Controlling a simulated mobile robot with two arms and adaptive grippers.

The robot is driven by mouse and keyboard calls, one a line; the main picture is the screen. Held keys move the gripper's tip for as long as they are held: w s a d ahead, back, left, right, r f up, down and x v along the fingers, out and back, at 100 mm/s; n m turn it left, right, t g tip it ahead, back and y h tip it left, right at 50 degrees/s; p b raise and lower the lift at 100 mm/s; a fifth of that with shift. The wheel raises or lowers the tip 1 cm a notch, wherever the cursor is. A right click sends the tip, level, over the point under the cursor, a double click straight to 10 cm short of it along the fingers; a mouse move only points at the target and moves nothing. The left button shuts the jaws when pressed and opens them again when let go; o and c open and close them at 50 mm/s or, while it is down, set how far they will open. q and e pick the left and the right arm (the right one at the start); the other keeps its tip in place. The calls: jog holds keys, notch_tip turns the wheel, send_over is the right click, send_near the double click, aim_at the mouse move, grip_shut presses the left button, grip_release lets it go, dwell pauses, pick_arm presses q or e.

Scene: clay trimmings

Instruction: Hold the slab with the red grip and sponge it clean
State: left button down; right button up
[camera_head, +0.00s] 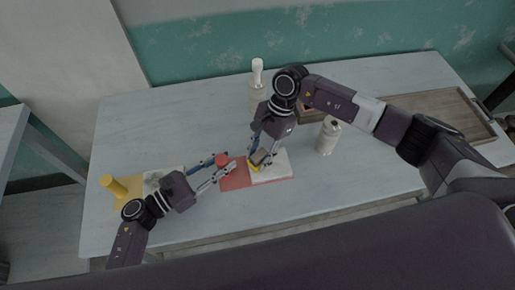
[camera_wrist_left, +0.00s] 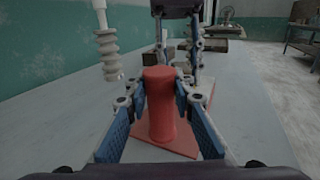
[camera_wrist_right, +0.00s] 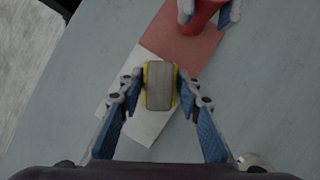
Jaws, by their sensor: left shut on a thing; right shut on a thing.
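The slab lies on the table, with a red part (camera_head: 236,176) and a pale part (camera_head: 272,172). A red upright grip (camera_wrist_left: 160,105) stands on the red part. My left gripper (camera_head: 219,164) is shut on the red grip, its fingers on both sides of it in the left wrist view. My right gripper (camera_head: 259,157) is shut on a sponge (camera_wrist_right: 160,86), grey-brown with yellow sides. The sponge is over the pale part near the red edge; I cannot tell whether it touches the slab.
A second slab with a yellow grip (camera_head: 114,186) lies at the left. A white bottle (camera_head: 257,85) stands at the back and another bottle (camera_head: 328,135) stands right of the slab. A wooden tray (camera_head: 440,105) is at the right. The front right of the table is clear.

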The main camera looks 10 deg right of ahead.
aim_at(263, 179)
jog(key=shift+s, duration=2.75)
jog(key=shift+s+r, duration=0.1)
jog(key=shift+s, duration=0.1)
notch_tip(263, 179, up, 8)
pick_arm(q)
jog(key=c, duration=1.6)
grip_release()
jog(key=v, duration=1.2)
jog(key=shift+s, duration=0.1)
